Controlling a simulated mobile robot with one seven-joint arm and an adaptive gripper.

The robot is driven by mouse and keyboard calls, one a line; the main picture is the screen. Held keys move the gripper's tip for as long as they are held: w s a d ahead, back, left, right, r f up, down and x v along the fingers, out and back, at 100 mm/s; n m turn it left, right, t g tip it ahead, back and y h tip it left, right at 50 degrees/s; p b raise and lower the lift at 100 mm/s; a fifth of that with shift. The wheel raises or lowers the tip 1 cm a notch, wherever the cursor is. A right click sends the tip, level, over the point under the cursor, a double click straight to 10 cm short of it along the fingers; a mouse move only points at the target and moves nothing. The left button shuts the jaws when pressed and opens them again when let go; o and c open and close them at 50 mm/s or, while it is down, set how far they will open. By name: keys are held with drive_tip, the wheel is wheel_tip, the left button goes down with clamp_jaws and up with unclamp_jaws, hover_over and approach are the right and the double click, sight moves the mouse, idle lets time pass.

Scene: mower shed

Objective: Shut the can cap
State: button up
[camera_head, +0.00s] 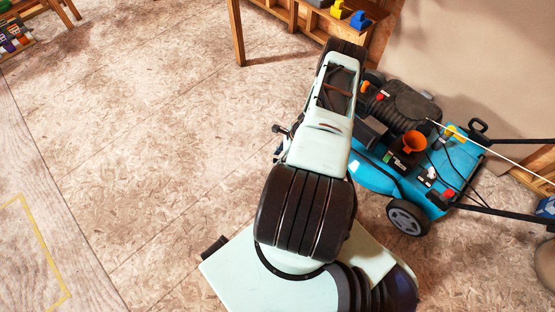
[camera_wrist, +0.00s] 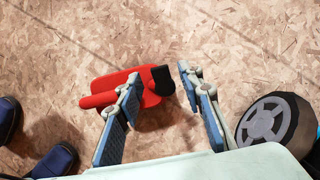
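A red can (camera_wrist: 151,97) with a black cap (camera_wrist: 162,79) lies or stands on the chipboard floor in the wrist view. The cap is at the can's right end; I cannot tell whether it is open or shut. My gripper (camera_wrist: 158,74) is open, its two fingers spread either side of the cap as seen from the wrist. The left finger covers part of the can. I cannot tell the height between the fingertips and the cap. The can does not show in the head view.
A mower wheel (camera_wrist: 268,122) is close to my right finger. Dark blue shoes (camera_wrist: 55,160) are at lower left. A wooden bench (camera_head: 237,32) stands behind; the floor at left is clear.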

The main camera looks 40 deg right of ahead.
drive_tip(key=shift+w+a+f, duration=0.2)
drive_tip(key=shift+f, duration=0.35)
clamp_jaws()
